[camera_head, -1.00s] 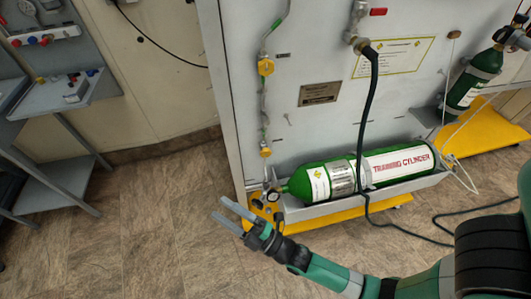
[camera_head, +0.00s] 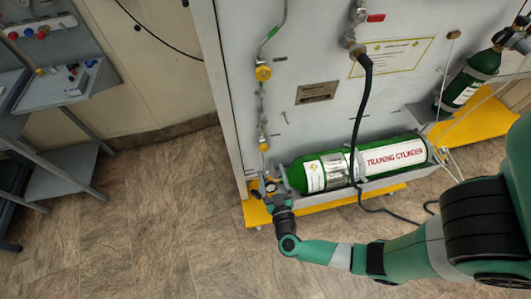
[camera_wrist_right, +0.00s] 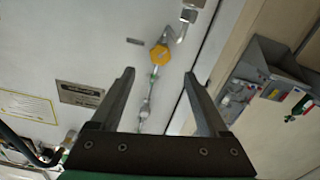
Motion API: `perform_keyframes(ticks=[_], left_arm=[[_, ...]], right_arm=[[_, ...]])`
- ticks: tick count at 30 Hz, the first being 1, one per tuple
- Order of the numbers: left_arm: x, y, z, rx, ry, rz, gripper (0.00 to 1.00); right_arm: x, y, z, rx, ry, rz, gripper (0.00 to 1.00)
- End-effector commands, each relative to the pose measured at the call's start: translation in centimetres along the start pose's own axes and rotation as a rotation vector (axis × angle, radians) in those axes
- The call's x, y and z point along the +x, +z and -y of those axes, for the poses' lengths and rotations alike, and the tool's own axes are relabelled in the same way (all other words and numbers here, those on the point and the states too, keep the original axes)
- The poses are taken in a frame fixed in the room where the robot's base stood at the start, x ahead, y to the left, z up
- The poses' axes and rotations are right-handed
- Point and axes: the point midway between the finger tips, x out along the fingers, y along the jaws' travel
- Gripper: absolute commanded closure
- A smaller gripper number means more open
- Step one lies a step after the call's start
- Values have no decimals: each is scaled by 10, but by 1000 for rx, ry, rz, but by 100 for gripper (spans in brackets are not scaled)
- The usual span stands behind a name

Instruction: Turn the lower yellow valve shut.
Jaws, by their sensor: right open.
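The lower yellow valve (camera_head: 263,147) sits on the thin pipe line near the panel's left edge, just above the green cylinder. In the right wrist view a yellow valve knob (camera_wrist_right: 159,54), seemingly this lower one, shows ahead between and slightly beyond the fingertips, not touched. My right gripper (camera_head: 266,188) is just below the lower valve in the head view, beside the gauge area at the cylinder's left end. Its fingers are apart and empty in the wrist view (camera_wrist_right: 160,75). The fingertips are hard to make out in the head view.
The upper yellow valve (camera_head: 263,73) is higher on the same line. The green training cylinder (camera_head: 323,172) lies to the right in its tray. A black hose (camera_head: 360,110) hangs in front of it. A grey bench (camera_head: 65,90) stands left, with free floor between.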

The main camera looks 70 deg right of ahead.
Motion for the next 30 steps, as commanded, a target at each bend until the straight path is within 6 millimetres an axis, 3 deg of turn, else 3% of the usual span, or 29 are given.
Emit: perform_keyframes(ticks=[6, 10, 15, 22, 23, 30], left_arm=[[-19, 17, 0, 0, 0, 0, 22], [-25, 23, 0, 0, 0, 0, 22], [-27, 25, 0, 0, 0, 0, 22], [-26, 24, 0, 0, 0, 0, 22], [-26, 24, 0, 0, 0, 0, 22], [-26, 24, 0, 0, 0, 0, 22]], right_arm=[[52, 5, -1, 4, 8, -1, 22], [74, 3, 0, 2, 5, -2, 22], [88, 1, 0, 1, 1, -1, 22], [89, 0, 0, 0, 0, -1, 22], [89, 0, 0, 0, 0, -1, 24], [88, 0, 0, 0, 0, -1, 67]])
